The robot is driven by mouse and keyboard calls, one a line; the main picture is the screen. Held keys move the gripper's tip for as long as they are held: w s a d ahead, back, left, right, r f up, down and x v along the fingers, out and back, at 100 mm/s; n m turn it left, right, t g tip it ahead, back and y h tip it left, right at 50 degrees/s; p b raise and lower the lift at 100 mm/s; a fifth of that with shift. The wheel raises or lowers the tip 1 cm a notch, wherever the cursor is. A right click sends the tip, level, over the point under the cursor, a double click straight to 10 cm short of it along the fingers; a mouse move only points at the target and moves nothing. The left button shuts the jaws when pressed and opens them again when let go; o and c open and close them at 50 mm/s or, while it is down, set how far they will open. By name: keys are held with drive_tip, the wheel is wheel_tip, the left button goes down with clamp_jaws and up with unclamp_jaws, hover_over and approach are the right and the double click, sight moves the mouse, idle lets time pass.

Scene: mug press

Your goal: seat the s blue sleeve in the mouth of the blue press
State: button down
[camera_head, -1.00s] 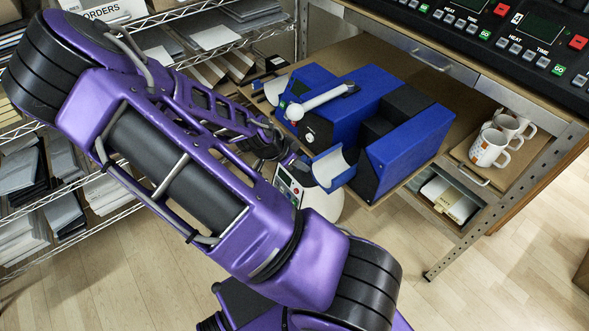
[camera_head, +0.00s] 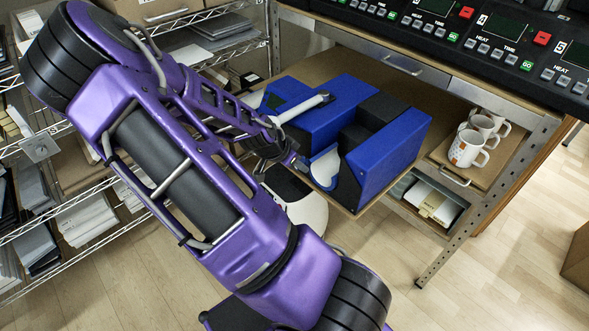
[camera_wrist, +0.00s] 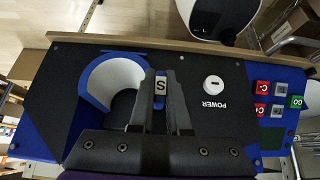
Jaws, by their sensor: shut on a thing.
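The blue press (camera_head: 388,155) stands on the wooden shelf in the head view, with a white handle (camera_head: 300,108) on its near side. My gripper (camera_wrist: 161,78) is shut on the narrow blue tab marked S of the s blue sleeve (camera_wrist: 160,98). In the wrist view a white-lined, blue-backed curved piece (camera_wrist: 92,82) lies left of my fingers, against the press's black face (camera_wrist: 215,118). In the head view a white curved piece (camera_head: 324,167) shows at my fingertips, close to the press. My fingers hide where sleeve and mouth meet, so I cannot tell how deep the sleeve sits.
A POWER knob (camera_wrist: 213,85) and a button panel (camera_wrist: 275,115) lie right of my fingers. White mugs (camera_head: 468,148) stand on a board at the right. A wire rack (camera_head: 60,215) with stacked goods stands left. The floor (camera_head: 480,270) at the right is clear.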

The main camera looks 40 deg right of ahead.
drive_tip(key=shift+d, duration=0.4)
unclamp_jaws()
idle(0.6)
idle(0.5)
drive_tip(key=shift+w+r+p, duration=0.15)
drive_tip(key=shift+r+p, duration=3.5)
drive_tip(key=shift+r, duration=0.4)
drive_tip(key=shift+a+f, duration=0.1)
